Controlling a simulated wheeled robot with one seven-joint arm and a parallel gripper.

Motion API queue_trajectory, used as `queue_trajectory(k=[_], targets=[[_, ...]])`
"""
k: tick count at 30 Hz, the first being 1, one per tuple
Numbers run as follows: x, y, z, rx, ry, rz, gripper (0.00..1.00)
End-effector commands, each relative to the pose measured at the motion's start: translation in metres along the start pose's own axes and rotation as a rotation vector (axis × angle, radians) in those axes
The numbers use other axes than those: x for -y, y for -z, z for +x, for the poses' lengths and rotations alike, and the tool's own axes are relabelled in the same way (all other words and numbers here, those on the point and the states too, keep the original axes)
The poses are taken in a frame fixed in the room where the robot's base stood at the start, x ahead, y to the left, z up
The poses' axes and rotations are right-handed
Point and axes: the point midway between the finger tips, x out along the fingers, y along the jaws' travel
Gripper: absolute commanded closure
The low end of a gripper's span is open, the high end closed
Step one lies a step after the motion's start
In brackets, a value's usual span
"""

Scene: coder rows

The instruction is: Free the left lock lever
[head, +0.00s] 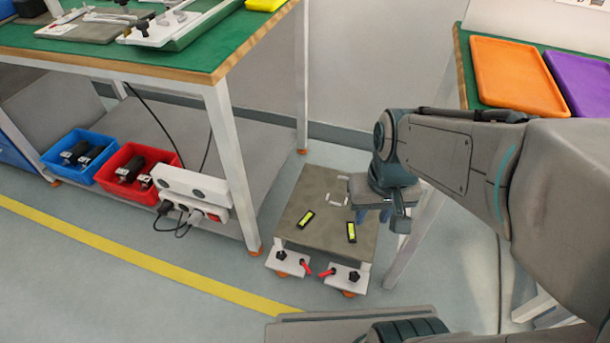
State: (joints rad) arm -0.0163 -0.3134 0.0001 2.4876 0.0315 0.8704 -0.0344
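A low platform (325,215) with a grey-brown top stands on the floor between two tables. Its front edge carries two white plates, each with a black star knob. The left red lock lever (305,267) sticks out at the inner end of the left white plate (287,263). The right red lever (327,272) lies close beside it at the right plate (343,275). My gripper (385,212) hangs at the right edge of the platform, above and right of both levers and apart from them. Its fingertips are too unclear to tell the opening.
Two black-and-yellow strips (306,219) lie on the platform. A green-topped bench (190,52) stands left, with blue (78,155) and red (140,172) bins and a power strip (190,190) on its shelf. Another table holds orange (518,77) and purple trays. Floor left of the platform is clear.

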Motion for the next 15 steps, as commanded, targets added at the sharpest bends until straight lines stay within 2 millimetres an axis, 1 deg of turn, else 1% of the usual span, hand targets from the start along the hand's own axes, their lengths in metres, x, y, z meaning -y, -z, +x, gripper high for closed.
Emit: queue_trajectory(k=[5,8,12,14,15], targets=[[0.023,0.034,0.028,0.021,0.066,-0.087,0.67],[0.041,0.055,0.052,0.027,0.103,-0.144,0.67],[0.062,0.079,0.09,0.031,0.139,-0.209,0.67],[0.07,0.087,0.108,0.033,0.148,-0.236,0.67],[0.074,0.092,0.121,0.035,0.152,-0.251,0.67]])
